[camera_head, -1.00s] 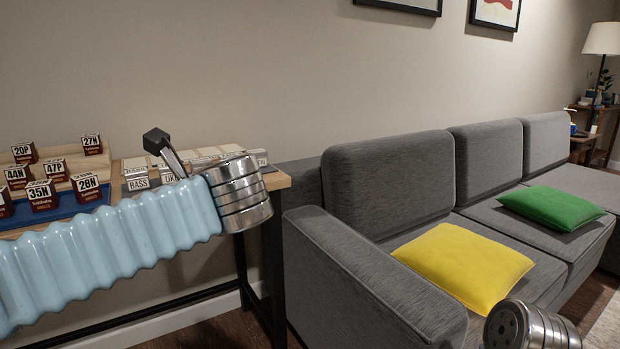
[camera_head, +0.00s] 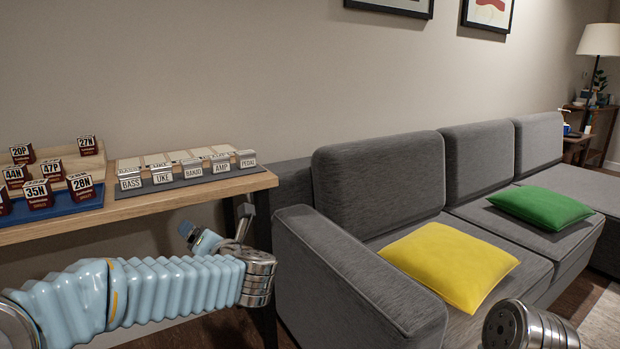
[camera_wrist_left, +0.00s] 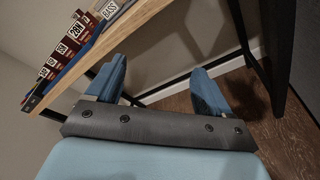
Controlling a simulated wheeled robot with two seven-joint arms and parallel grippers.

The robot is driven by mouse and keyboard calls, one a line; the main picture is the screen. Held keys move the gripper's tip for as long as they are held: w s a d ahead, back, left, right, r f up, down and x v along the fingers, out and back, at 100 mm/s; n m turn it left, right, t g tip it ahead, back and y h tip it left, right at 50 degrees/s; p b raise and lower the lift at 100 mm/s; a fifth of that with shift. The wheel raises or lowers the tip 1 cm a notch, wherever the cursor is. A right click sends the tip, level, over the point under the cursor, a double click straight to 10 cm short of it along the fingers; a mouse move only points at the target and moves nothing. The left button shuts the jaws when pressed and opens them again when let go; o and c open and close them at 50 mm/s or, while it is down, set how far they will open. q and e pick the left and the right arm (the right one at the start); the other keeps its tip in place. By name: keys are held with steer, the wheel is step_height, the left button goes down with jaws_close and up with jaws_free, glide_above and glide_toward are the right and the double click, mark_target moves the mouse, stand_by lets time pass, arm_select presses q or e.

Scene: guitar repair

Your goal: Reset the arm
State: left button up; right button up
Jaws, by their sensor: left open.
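My left arm comes in from the left in the head view, in front of and below the tabletop. My left gripper (camera_head: 215,238) is beside the table's right leg, just under the tabletop edge. In the left wrist view, the left gripper (camera_wrist_left: 160,88) has its two blue fingers spread apart with nothing between them. Part of my right arm shows as a metal cylinder at the bottom right of the head view; its gripper is out of view.
The wooden table (camera_head: 215,187) carries labelled boxes (camera_head: 85,187) on a blue tray and several labelled blocks (camera_head: 162,175) on a grey mat. A grey sofa (camera_head: 385,190) stands to the right with a yellow cushion (camera_head: 450,262) and a green cushion (camera_head: 542,206).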

arm_select(q)
steer(key=w+d+f+m+h+p, duration=0.1)
steer(key=w+d+f+m+h, duration=0.15)
steer(key=f+m, duration=0.5)
steer(key=w+d+f+m+h, duration=0.1)
steer(key=f+m+h, duration=0.3)
steer(key=f, duration=0.7)
steer(key=s+d+f+m+g+h, duration=0.1)
steer(key=s+f+m, duration=0.25)
steer(key=f, duration=0.25)
steer(key=s+d+f+m+g+h, duration=0.1)
steer(key=s+f+m+h, duration=0.1)
steer(key=f+m, duration=0.4)
steer(key=s+d+f+m+g+h, duration=0.2)
steer(key=s+f+m+g, duration=0.2)
steer(key=s+f, duration=0.4)
steer(key=s+d+f+m+g+h+p, duration=0.1)
steer(key=s+d+f+m+g+h, duration=0.1)
steer(key=s+f+m+g, duration=0.3)
steer(key=s+f+m, duration=0.1)
steer(key=s+f, duration=0.3)
steer(key=s, duration=0.7)
steer(key=shift+s+m+p, duration=0.15)
steer(key=shift+m+p, duration=0.15)
steer(key=shift+m, duration=0.1)
steer(key=shift+d+f, duration=0.1)
